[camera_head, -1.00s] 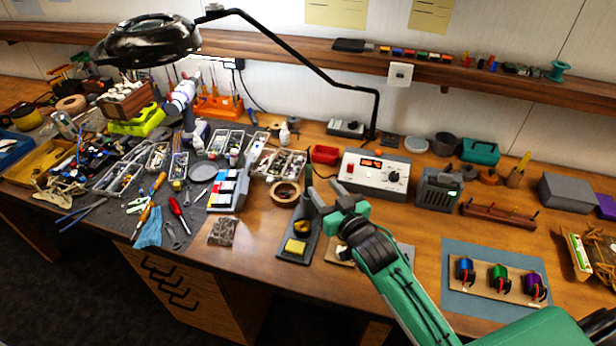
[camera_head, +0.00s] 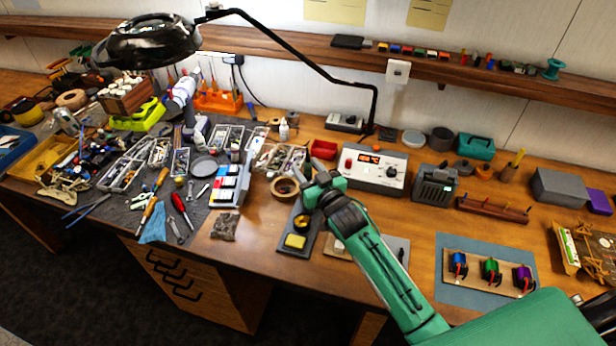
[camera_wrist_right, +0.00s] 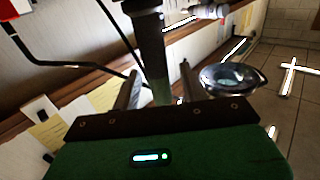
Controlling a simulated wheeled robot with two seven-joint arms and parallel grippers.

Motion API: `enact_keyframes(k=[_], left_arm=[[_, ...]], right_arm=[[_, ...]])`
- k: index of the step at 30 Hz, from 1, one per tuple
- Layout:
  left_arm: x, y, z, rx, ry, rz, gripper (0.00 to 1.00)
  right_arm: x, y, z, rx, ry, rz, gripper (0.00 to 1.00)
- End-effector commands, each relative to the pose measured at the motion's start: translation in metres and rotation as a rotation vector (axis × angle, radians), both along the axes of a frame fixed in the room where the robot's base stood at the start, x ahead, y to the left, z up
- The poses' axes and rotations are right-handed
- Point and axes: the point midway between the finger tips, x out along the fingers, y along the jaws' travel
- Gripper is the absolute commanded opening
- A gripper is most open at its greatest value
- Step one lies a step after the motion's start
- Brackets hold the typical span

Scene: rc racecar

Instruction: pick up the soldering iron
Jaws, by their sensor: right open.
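The soldering stand (camera_head: 290,247) with its yellow sponge (camera_head: 295,241) is on the bench in the middle of the head view. A dark upright handle (camera_head: 305,168), which looks like the soldering iron, shows just behind my right gripper (camera_head: 319,188). In the right wrist view, a dark rod (camera_wrist_right: 151,45), likely that handle, lies between the two spread fingers of my right gripper (camera_wrist_right: 158,90). The gripper is open; I cannot tell whether either finger touches the rod. The iron's lower part is hidden. My left gripper is not in view.
The white soldering station (camera_head: 373,169) stands behind and right of the gripper. A tape roll (camera_head: 285,188) is close on the left. The lamp's arm (camera_head: 300,55) hangs over the bench. A blue mat (camera_head: 455,292) with motors is at right.

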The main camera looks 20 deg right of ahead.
Motion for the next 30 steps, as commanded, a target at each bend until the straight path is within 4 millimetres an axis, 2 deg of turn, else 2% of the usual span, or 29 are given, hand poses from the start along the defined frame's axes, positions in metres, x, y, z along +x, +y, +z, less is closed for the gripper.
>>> enact_keyframes(k=[2, 6, 9, 17, 22, 26, 30], left_arm=[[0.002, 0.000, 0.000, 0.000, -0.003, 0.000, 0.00], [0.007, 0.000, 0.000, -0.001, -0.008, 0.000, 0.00], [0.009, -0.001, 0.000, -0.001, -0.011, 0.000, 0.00], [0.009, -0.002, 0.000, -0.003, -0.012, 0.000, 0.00], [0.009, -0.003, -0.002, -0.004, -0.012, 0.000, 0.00], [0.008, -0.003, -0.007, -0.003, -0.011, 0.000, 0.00], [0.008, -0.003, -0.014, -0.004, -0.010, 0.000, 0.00]], right_arm=[[0.000, 0.000, 0.000, 0.000, 0.000, 0.000, 0.44], [0.000, 0.000, 0.000, 0.000, 0.000, 0.000, 0.16], [0.000, 0.000, 0.000, 0.000, 0.000, 0.000, 0.00], [0.000, 0.000, 0.001, 0.000, -0.001, 0.000, 0.00], [0.000, 0.000, 0.008, 0.000, -0.003, 0.000, 0.00], [0.000, 0.000, 0.023, 0.000, -0.006, 0.001, 0.00], [0.000, 0.000, 0.049, -0.001, -0.007, 0.001, 0.00]])
